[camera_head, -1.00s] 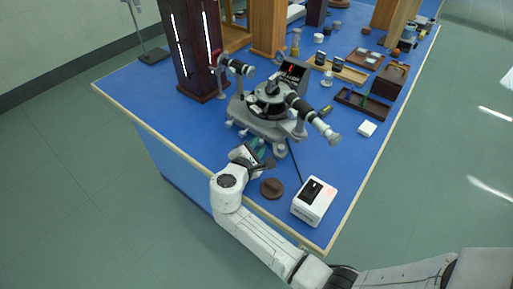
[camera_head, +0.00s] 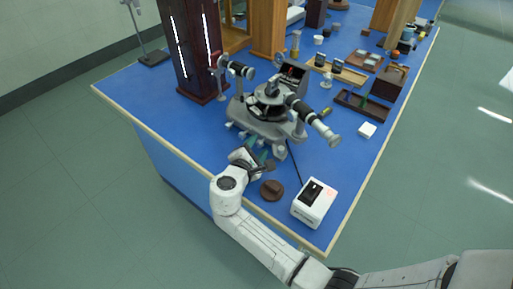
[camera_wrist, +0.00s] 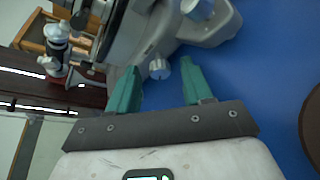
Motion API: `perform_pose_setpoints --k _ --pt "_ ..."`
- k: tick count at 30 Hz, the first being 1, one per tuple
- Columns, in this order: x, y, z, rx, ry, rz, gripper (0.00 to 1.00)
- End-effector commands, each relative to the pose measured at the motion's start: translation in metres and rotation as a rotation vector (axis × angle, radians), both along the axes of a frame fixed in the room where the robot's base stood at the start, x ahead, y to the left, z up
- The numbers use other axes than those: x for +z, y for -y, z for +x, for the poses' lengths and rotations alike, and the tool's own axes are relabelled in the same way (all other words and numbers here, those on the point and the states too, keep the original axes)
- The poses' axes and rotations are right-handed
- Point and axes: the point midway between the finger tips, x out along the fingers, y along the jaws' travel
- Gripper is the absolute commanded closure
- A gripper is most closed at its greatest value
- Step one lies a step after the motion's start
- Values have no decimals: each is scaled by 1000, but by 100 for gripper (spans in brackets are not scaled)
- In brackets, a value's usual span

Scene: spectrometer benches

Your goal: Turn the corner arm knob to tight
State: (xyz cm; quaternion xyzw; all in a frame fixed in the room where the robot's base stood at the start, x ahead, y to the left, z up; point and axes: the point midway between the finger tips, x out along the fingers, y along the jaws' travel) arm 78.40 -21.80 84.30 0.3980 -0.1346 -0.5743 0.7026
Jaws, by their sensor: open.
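The spectrometer (camera_head: 262,127), a grey instrument with black telescope tubes, stands on the blue bench. In the wrist view, a small silver ridged knob (camera_wrist: 159,69) sticks out from its grey base, just beyond and between my fingertips. A second silver knob (camera_wrist: 197,9) shows at the top of that view, farther off. I cannot tell from its looks which is the corner arm knob or how tight it is. My gripper (camera_wrist: 161,73) has two green fingers, spread apart with nothing between them. In the head view, my gripper (camera_head: 257,154) is low at the spectrometer's near side.
A brown round disc (camera_head: 272,190) and a white box with a dark screen (camera_head: 314,202) lie right of my gripper. A dark cabinet with lit tubes (camera_head: 195,50) stands behind left. The bench's near edge (camera_head: 180,152) runs beneath my arm. Trays fill the back right.

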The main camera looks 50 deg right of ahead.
Motion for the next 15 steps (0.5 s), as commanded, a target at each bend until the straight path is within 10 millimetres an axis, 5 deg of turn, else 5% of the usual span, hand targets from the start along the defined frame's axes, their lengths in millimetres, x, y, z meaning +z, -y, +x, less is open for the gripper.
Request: perform_pose_setpoints --k 15 --pt "21 -75 -24 4 1 0 50"
